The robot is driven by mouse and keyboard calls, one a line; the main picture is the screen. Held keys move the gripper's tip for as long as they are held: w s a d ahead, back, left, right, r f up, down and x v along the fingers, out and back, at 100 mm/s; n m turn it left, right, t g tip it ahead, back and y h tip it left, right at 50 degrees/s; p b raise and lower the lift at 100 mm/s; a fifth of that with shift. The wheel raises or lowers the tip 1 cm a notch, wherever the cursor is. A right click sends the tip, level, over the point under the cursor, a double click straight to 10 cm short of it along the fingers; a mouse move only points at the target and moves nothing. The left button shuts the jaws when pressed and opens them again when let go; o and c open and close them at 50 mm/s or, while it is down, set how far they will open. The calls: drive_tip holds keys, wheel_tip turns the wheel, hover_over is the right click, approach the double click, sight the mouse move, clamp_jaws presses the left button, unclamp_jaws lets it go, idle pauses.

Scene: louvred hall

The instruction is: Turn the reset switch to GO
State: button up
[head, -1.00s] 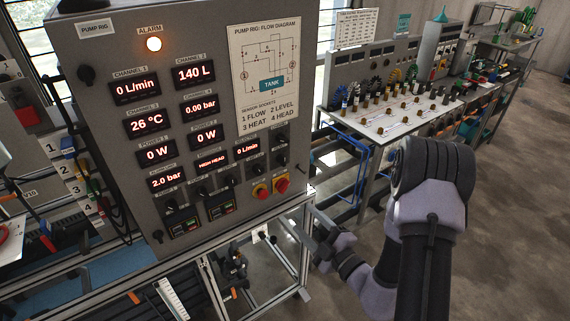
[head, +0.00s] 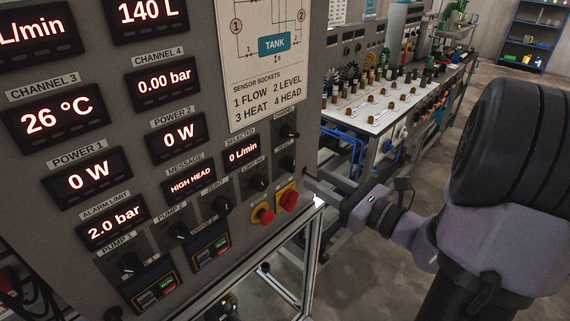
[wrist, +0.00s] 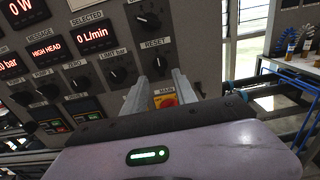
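The RESET switch is a small black rotary knob (wrist: 158,65) on the grey pump panel (wrist: 205,75). In the wrist view it stands just beyond and between the tips of my gripper (wrist: 159,82). The two grey fingers are apart with nothing held between them. In the head view my gripper (head: 311,184) reaches from the right to the panel's right edge, beside the knob (head: 287,164). I cannot tell whether the fingers touch the knob. Its pointer direction and GO mark are too small to read.
The red and yellow MAIN switch (head: 289,199) sits just below, with a red button (head: 263,214) beside it. The LIMIT knob (wrist: 116,75) is left of RESET, another knob (wrist: 148,19) above. Right of the panel stands a bench (head: 362,112) with several terminals.

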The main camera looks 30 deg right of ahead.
sight(294, 166)
drive_tip(key=p+x, duration=0.1)
drive_tip(key=x, duration=0.7)
drive_tip(key=shift+f, duration=0.1)
clamp_jaws()
